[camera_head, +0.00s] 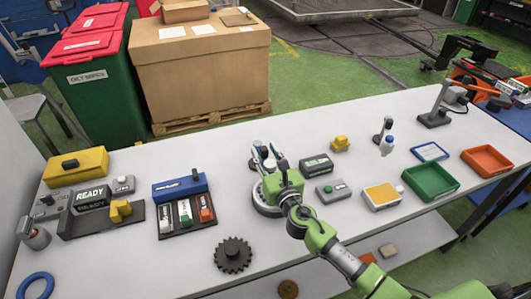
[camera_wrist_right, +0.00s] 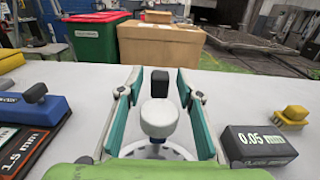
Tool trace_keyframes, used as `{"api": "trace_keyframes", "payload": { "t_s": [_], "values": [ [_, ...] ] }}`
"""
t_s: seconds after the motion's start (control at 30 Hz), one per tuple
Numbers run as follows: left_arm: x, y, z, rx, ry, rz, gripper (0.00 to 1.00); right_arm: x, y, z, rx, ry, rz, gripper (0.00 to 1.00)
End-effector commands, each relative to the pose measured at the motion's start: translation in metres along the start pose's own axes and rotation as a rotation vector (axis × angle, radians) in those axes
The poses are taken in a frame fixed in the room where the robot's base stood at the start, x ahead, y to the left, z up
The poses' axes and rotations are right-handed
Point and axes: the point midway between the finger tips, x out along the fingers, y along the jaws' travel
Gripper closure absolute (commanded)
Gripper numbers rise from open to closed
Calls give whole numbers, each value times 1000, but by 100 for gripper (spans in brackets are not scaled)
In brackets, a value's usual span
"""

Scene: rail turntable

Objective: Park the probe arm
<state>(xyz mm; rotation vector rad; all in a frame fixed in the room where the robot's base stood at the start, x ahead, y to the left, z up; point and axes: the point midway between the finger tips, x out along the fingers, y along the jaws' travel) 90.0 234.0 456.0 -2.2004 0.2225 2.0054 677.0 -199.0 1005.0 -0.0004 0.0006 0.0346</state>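My right gripper (camera_head: 267,160) reaches over a round grey base (camera_head: 268,208) in the middle of the table. In the right wrist view its two teal-lined fingers (camera_wrist_right: 162,115) are open. A white round-topped knob (camera_wrist_right: 159,118) stands upright between them, with a visible gap on each side. A black block (camera_wrist_right: 160,83) stands just behind the knob, partly hidden by it. I cannot tell for sure which of these parts is the probe arm. The gripper hides much of the round base in the head view. My left gripper is not in view.
A dark box reading 0.05 mm (camera_wrist_right: 258,146) stands close right of the gripper. A blue-topped block set (camera_head: 181,188) is to the left. A dark gear (camera_head: 232,255) lies in front. Green (camera_head: 430,194) and orange (camera_head: 487,174) trays are at right.

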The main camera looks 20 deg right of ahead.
Motion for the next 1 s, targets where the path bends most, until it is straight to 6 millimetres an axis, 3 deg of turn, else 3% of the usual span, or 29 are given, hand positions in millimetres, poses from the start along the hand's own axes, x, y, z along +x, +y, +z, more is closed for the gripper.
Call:
{"api": "trace_keyframes", "payload": {
  "t_s": [0.17, 0.3, 0.73, 1.0],
  "values": [
    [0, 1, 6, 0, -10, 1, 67, 0, 0, 0, 0, 0, 0, 67],
    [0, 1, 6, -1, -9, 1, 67, 0, 0, 0, 0, 0, 0, 100],
    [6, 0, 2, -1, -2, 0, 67, 0, -4, -2, -4, 0, 38, 100],
    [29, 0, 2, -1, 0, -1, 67, 1, -18, -6, -9, 1, 194, 100]
  ]
}}
